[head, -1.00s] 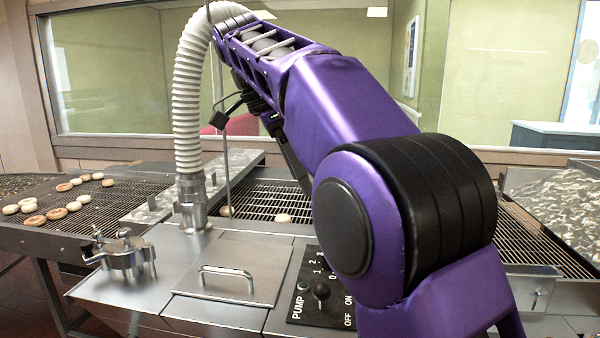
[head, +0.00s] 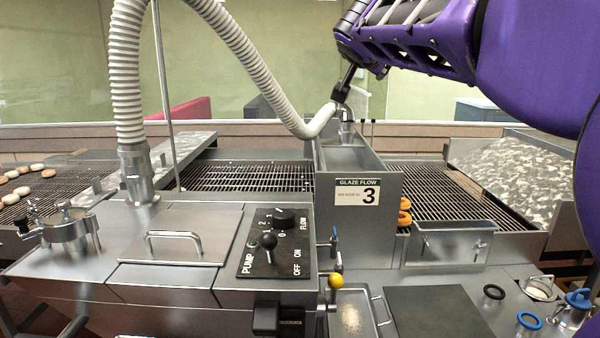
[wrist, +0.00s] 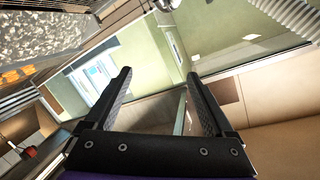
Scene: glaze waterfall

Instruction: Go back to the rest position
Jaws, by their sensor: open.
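My gripper (wrist: 160,100) is open in the wrist view, its two dark fingers apart with nothing between them. Beyond the fingers the wrist view shows a tilted view of the room, with wall and window. In the head view my purple arm reaches in from the upper right, high above the machine. A dark slim part of the arm's end shows near the hose end, but the fingertips cannot be made out there.
Doughnuts (head: 22,178) lie on the left conveyor; glazed ones (head: 404,212) show right of the box.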

